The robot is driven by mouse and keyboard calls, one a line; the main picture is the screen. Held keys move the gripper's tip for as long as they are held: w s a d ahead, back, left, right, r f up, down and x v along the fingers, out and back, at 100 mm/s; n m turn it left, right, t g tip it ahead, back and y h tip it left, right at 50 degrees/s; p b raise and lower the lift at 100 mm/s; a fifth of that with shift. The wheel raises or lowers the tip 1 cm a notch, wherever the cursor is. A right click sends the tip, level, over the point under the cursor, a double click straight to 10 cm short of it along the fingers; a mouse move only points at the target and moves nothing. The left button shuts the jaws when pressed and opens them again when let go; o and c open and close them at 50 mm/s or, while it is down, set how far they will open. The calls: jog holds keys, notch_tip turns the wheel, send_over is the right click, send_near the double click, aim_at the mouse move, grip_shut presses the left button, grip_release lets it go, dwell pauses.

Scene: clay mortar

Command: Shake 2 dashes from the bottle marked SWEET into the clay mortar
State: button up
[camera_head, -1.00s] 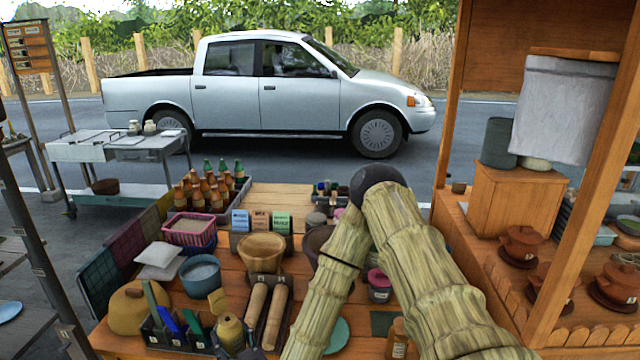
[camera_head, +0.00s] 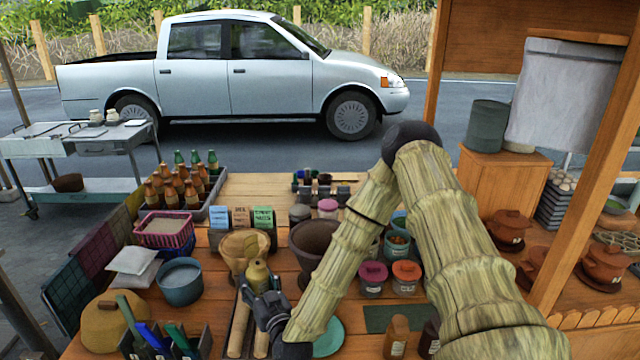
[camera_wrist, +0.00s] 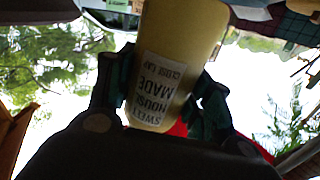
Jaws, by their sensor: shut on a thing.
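My gripper (camera_head: 264,297) is shut on a squat yellowish bottle (camera_head: 258,276). In the wrist view the bottle (camera_wrist: 178,50) sits between the two dark fingers, and its white label (camera_wrist: 155,92) reads SWEET, HOUSE MADE, upside down in that picture. The dark brown clay mortar (camera_head: 308,238) stands behind and to the right of the bottle. My arm covers part of its right side, and its inside is only partly seen.
A tan wooden bowl (camera_head: 236,248) stands left of the mortar, behind the bottle. Small labelled boxes (camera_head: 240,217) stand behind it. Lidded jars (camera_head: 373,278) stand right of my forearm. A blue-grey bowl (camera_head: 180,283) and a dark caddy (camera_head: 160,345) are at the left.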

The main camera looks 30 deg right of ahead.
jog(key=w+d+r+m+h+p, duration=0.1)
jog(key=w+d+r+m+h, duration=0.2)
jog(key=d+r, duration=0.45)
jog(key=w+d+r+m+g, duration=0.15)
jog(key=w+d+r, duration=0.25)
jog(key=d, duration=0.6)
jog(key=w+d+r+m+h+p, duration=0.1)
jog(key=w+d+r+m+h, duration=0.1)
jog(key=w+d+r+m, duration=0.35)
jog(key=shift+w+a+f+m+b, duration=0.1)
jog(key=shift+a+f+m+b, duration=0.5)
jog(key=shift+m+b, duration=2.1)
jog(key=shift+a+f+m+b, duration=0.1)
jog(key=shift+f+m+b, duration=0.9)
jog(key=shift+m+b, duration=1.65)
jog(key=shift+w+a+f+m+b, duration=0.1)
jog(key=shift+a+f+m+b, duration=0.5)
jog(key=shift+m+b, duration=2.1)
jog(key=shift+d+f+n+b, duration=0.1)
jog(key=shift+f+n+b, duration=0.15)
jog(key=shift+n+b, duration=0.4)
